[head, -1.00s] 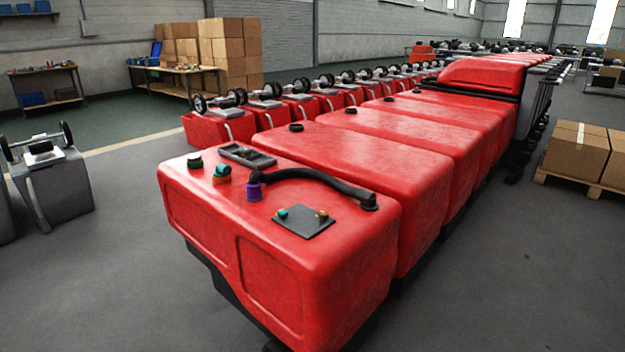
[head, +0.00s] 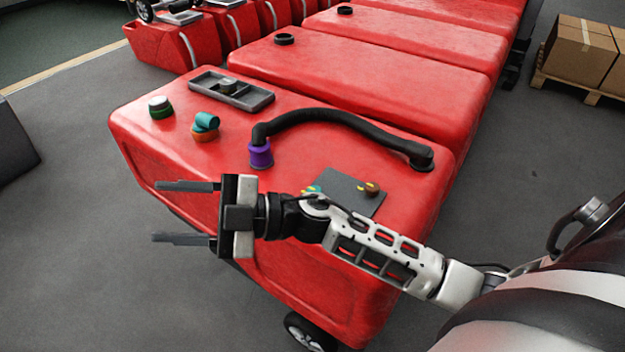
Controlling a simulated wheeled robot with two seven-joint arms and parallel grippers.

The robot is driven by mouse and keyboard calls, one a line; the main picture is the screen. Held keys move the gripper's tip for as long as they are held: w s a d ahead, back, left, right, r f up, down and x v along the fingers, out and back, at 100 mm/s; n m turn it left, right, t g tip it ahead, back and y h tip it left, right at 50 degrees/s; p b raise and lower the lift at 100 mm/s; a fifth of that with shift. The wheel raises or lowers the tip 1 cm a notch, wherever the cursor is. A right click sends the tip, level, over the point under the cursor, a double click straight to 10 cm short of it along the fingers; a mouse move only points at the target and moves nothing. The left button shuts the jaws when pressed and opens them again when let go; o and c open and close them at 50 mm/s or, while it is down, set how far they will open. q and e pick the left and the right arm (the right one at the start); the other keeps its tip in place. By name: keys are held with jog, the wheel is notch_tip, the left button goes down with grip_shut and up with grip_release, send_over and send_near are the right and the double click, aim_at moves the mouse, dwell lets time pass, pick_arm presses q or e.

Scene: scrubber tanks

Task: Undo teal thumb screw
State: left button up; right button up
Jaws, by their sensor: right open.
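A dark square plate (head: 347,190) lies on top of the nearest red tank (head: 290,110). A small teal thumb screw (head: 313,188) shows at the plate's left side, mostly hidden behind my right arm. A brass-coloured thumb screw (head: 372,188) sits at the plate's right side. My right gripper (head: 158,212) is open and empty, its two dark fingers pointing left. In the picture it lies in front of the tank's front left edge, left of the plate and apart from the screw. My left gripper is not in view.
On the tank, a black hose (head: 340,115) runs from a purple collar (head: 261,154). A teal elbow on an orange base (head: 206,126), a green-based cap (head: 160,107) and a grey tray (head: 232,91) stand further left. More red tanks (head: 365,60) are behind.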

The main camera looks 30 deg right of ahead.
jog(key=f+n+g+h, duration=0.1)
jog(key=n+g+h, duration=0.1)
jog(key=n+g, duration=0.45)
jog(key=m+g+h, duration=0.2)
jog(key=m+h, duration=0.2)
jog(key=h, duration=1.4)
send_over(315, 189)
notch_tip(315, 189, down, 15)
jog(key=shift+w+r, duration=0.1)
jog(key=shift+n, duration=0.25)
jog(key=c, duration=1)
